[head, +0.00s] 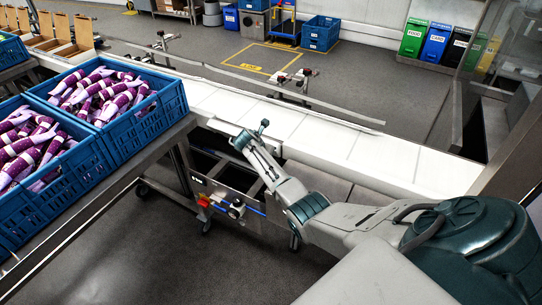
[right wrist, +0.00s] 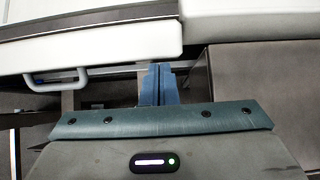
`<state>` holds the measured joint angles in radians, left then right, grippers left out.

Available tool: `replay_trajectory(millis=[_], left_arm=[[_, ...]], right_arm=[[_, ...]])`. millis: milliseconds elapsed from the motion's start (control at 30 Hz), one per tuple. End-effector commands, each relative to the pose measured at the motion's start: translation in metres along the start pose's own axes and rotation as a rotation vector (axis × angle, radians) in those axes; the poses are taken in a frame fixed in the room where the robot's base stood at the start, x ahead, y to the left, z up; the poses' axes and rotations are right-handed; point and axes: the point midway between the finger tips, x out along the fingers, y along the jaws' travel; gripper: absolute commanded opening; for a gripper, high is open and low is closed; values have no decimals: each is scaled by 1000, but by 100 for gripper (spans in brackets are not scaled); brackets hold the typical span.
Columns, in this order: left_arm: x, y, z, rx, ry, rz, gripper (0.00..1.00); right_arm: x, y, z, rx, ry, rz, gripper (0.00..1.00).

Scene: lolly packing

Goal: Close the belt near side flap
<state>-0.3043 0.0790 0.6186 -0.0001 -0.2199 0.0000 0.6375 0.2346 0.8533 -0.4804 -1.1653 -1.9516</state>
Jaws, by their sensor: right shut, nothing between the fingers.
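Brown cardboard cartons (head: 82,32) with raised flaps stand in the far left corner of the head view. I cannot tell any of their flaps as the belt near side flap, and no flap shows clearly by my gripper. The white belt (head: 335,142) runs from upper left to lower right. My right gripper (head: 250,135) is over the belt's near edge, well away from the cartons. In the right wrist view its blue fingers (right wrist: 158,84) are together and empty, with a white edge beyond them. My left gripper is not in view.
Blue crates (head: 160,112) of purple-wrapped lollies stand on a metal table at the left. A metal frame with a red and blue fitting (head: 236,209) is below the belt. The belt's middle is clear. Coloured bins (head: 436,42) stand far back.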

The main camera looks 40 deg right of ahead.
Motion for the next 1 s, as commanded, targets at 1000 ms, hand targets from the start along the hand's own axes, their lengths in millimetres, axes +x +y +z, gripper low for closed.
replay_trajectory(millis=[1000], left_arm=[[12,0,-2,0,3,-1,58]], right_arm=[[22,5,50,-3,389,-3,0]])
